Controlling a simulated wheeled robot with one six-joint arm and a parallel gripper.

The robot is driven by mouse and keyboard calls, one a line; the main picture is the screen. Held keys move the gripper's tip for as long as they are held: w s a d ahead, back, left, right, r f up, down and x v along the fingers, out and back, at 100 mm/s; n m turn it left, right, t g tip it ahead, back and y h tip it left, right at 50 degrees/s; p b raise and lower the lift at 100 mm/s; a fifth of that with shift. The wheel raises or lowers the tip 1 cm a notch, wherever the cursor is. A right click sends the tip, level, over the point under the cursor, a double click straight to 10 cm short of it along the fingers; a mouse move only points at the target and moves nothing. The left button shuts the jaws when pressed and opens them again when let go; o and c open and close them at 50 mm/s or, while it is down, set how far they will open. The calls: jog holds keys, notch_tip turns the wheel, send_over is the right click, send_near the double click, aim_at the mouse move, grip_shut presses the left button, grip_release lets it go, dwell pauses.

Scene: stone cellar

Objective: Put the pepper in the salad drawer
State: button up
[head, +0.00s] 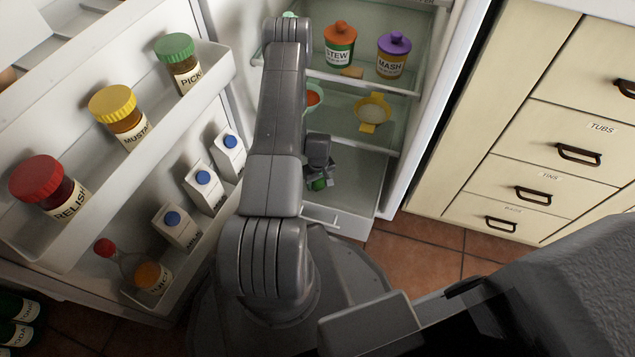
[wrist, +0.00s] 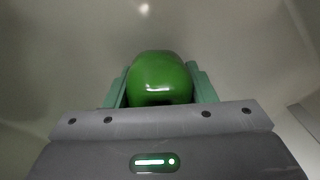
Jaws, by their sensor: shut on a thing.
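A green pepper (wrist: 160,78) sits between the two green fingers of my gripper (wrist: 160,88) in the wrist view, with a finger against each side. My gripper (head: 318,178) is shut on it. In the head view the pepper (head: 318,185) shows only in part below my wrist, low inside the open fridge. The salad drawer (head: 335,221) is at the bottom of the fridge, with a pale front and a handle. My arm hides its left part. I cannot tell whether the pepper touches the drawer.
Fridge shelves above hold a stew pot (head: 340,45), a mash pot (head: 393,55) and a yellow bowl (head: 372,109). The open fridge door (head: 215,72) at left carries jars and cartons. A cream cabinet (head: 560,120) stands at right.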

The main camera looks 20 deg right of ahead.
jog(key=shift+f, duration=0.15)
jog(key=o, duration=1.1)
jog(key=shift+c, duration=0.2)
notch_tip(320, 180, up, 12)
jog(key=p, duration=0.4)
jog(key=shift+d+r, duration=0.15)
jog(key=shift+r, duration=0.1)
